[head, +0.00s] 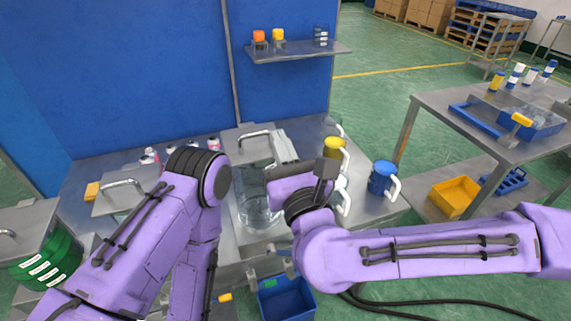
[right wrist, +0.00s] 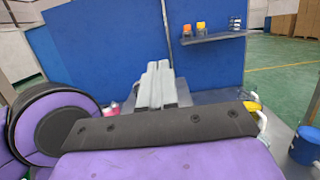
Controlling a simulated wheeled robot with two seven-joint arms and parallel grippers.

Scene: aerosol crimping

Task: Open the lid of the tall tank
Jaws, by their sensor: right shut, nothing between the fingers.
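The tall tank (head: 257,208) is a clear glass cylinder in the middle of the bench in the head view. Its grey metal lid (head: 234,148) with a bar handle (head: 254,134) shows above and behind the glass; I cannot tell whether it lies fully seated. My right gripper (head: 279,138) is shut and empty, its pale fingers just right of the handle, apart from it as far as I see. In the right wrist view its fingers (right wrist: 155,78) lie together, pointing at the blue wall. My right wrist hides part of the tank. My left gripper is out of sight.
A second metal lid with a handle (head: 122,188) sits at the left. Yellow (head: 335,147) and blue (head: 382,178) jugs stand at the right. Small red-and-white cans (head: 150,156) stand behind my left arm. A wall shelf (head: 300,52) overhangs the back. A blue bin (head: 287,301) is below.

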